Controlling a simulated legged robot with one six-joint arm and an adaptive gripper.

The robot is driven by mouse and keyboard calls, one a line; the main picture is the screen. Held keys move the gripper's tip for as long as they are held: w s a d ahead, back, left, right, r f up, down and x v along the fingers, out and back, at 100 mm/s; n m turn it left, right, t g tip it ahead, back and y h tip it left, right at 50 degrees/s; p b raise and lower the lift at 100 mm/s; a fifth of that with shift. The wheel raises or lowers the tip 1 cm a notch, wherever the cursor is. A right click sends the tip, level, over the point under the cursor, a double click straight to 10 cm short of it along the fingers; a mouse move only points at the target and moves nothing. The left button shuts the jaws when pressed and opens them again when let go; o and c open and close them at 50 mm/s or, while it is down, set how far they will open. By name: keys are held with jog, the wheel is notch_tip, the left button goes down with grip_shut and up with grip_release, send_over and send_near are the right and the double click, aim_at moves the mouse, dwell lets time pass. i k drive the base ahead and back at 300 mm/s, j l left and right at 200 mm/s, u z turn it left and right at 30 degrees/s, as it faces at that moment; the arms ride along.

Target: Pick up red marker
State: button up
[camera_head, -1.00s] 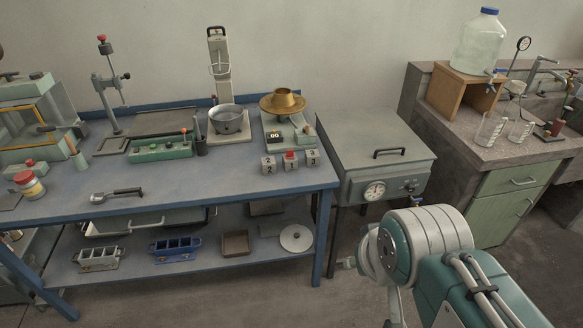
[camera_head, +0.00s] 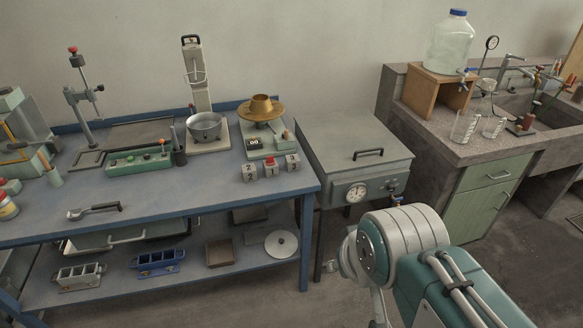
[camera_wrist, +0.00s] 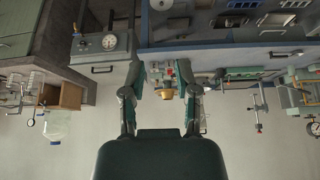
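I cannot make out a clear red marker in either view. A small red item (camera_head: 270,161) sits at the middle numbered cube (camera_head: 272,170) on the blue bench; its shape is too small to tell. A dark cup (camera_head: 179,157) stands near the scale, its contents unclear. My gripper (camera_wrist: 163,80) shows in the wrist view with its two fingers spread and nothing between them. It is in the air, apart from the bench. In the head view my arm mostly hides it.
The blue bench (camera_head: 150,196) holds a metal bowl (camera_head: 204,126), a brass pan (camera_head: 261,110) and a scoop (camera_head: 95,211). A grey oven (camera_head: 352,135) stands beside it. A sink counter (camera_head: 440,137) with a water jug (camera_head: 451,45) and beakers (camera_head: 465,125) is at right.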

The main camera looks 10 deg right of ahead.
aim_at(271, 160)
jog(key=i+u, duration=0.1)
jog(key=i, duration=1.45)
